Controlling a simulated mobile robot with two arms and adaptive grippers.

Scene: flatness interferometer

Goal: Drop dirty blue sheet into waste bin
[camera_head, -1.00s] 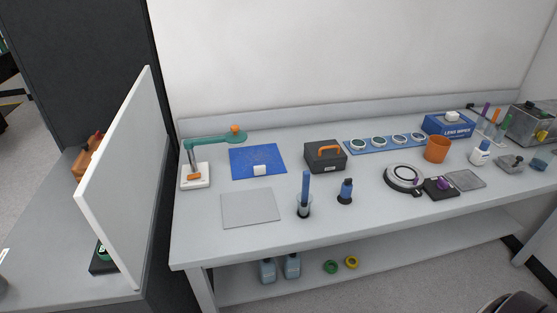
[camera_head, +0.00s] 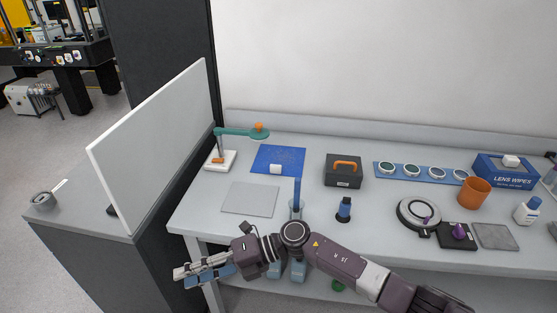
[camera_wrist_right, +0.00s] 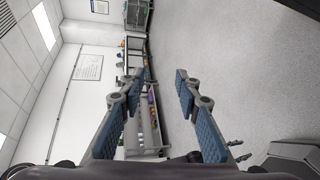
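My right gripper (camera_head: 181,277) reaches left in front of the bench's front left corner, apart from the sheet. The right wrist view shows its two blue-padded fingers (camera_wrist_right: 159,75) spread with nothing between them. My left gripper is out of view.
A teal-armed stand (camera_head: 222,158) is left of the sheet, and a grey plate (camera_head: 250,200) lies in front. A white upright panel (camera_head: 155,145) stands at the left.

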